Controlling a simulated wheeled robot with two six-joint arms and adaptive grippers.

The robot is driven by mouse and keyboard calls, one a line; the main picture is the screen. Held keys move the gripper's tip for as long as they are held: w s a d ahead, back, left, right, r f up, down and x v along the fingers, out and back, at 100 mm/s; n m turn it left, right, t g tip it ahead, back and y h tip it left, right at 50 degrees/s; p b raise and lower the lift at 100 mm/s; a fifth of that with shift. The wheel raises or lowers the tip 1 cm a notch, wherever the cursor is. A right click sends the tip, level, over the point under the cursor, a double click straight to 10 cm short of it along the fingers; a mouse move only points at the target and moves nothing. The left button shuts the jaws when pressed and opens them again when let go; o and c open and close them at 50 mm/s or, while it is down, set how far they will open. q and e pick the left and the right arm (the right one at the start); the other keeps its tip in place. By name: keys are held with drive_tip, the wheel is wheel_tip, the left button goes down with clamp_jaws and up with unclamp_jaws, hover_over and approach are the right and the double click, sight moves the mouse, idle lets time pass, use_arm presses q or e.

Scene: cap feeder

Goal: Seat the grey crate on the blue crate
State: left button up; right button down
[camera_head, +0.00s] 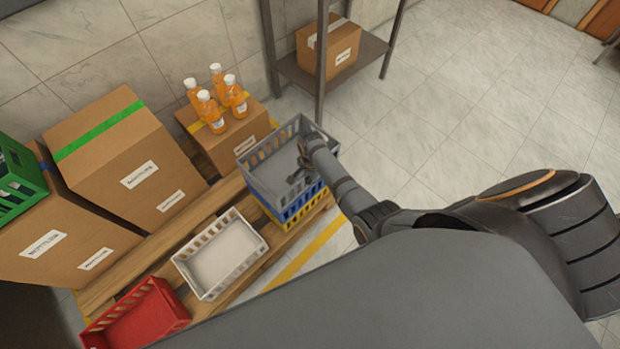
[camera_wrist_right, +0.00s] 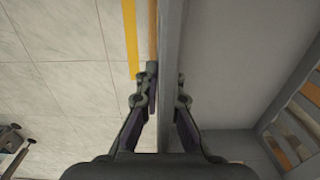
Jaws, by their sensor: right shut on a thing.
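The grey crate (camera_head: 272,170) is at the top of a stack, directly over the blue crate (camera_head: 301,203). Only a blue band shows below the grey one, so I cannot tell whether the grey crate is fully seated or slightly above. My right gripper (camera_head: 304,158) is shut on a wall of the grey crate. In the right wrist view, the fingers (camera_wrist_right: 165,85) lie on either side of the grey crate's wall (camera_wrist_right: 170,40). The grey crate looks empty. My left gripper is not in view.
A yellow crate (camera_head: 304,215) is under the blue one, on a wooden pallet (camera_head: 215,197). A white crate (camera_head: 258,246) and a red crate (camera_head: 137,318) stand to the left. A carton (camera_head: 228,147) with orange bottles (camera_head: 209,110) is behind. A metal shelf (camera_head: 362,50) stands beyond.

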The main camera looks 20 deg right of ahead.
drive_tip(key=shift+w+f, duration=0.15)
drive_tip(key=shift+f, duration=0.05)
idle(0.5)
drive_tip(key=c, duration=1.4)
unclamp_jaws()
drive_tip(key=shift+c, duration=0.2)
drive_tip(key=shift+s+f, duration=0.15)
drive_tip(key=shift+s, duration=0.05)
wheel_tip(320, 180, up, 12)
